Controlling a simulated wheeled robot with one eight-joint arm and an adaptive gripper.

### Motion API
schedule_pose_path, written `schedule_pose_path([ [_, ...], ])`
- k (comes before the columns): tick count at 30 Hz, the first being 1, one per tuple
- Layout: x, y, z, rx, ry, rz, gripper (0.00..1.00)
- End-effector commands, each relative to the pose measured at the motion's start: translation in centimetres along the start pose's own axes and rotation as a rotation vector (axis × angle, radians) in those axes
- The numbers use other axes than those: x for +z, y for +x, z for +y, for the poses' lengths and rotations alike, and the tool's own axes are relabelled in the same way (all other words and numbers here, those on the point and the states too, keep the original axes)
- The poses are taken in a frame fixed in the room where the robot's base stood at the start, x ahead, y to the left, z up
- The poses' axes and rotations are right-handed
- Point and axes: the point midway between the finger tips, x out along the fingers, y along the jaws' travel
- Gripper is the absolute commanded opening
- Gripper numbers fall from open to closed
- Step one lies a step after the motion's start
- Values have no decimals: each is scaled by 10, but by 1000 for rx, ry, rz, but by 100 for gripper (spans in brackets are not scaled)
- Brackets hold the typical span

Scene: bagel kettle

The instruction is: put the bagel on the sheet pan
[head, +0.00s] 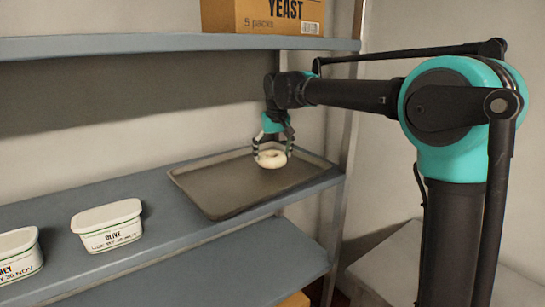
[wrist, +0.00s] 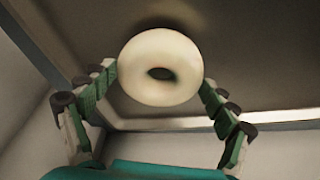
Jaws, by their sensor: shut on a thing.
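The pale, ring-shaped bagel (head: 271,159) is at the right part of the dark sheet pan (head: 215,187) in the head view. My gripper (head: 271,152) comes down from above with its fingers shut on the bagel's sides. In the wrist view the bagel (wrist: 160,65) sits between the two green fingers of my gripper (wrist: 160,85), with the pan (wrist: 250,65) behind it. I cannot tell whether the bagel touches the pan or is just above it. The pan lies on the middle shelf.
The grey middle shelf (head: 165,225) also holds an olive tub (head: 107,226) and another white tub (head: 18,254) to the left. A yeast box (head: 280,16) stands on the upper shelf (head: 130,46). A shelf post (head: 348,130) rises at the right. The pan's left part is bare.

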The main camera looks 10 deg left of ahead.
Motion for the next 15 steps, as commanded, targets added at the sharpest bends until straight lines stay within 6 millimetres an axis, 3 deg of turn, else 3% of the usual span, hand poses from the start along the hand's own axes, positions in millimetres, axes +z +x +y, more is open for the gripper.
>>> schedule_pose_path([
  [12, 3, 10, 0, 0, 0, 0, 55],
  [13, 3, 11, 0, 0, 0, 0, 87],
  [15, 3, 10, 0, 0, 0, 0, 96],
])
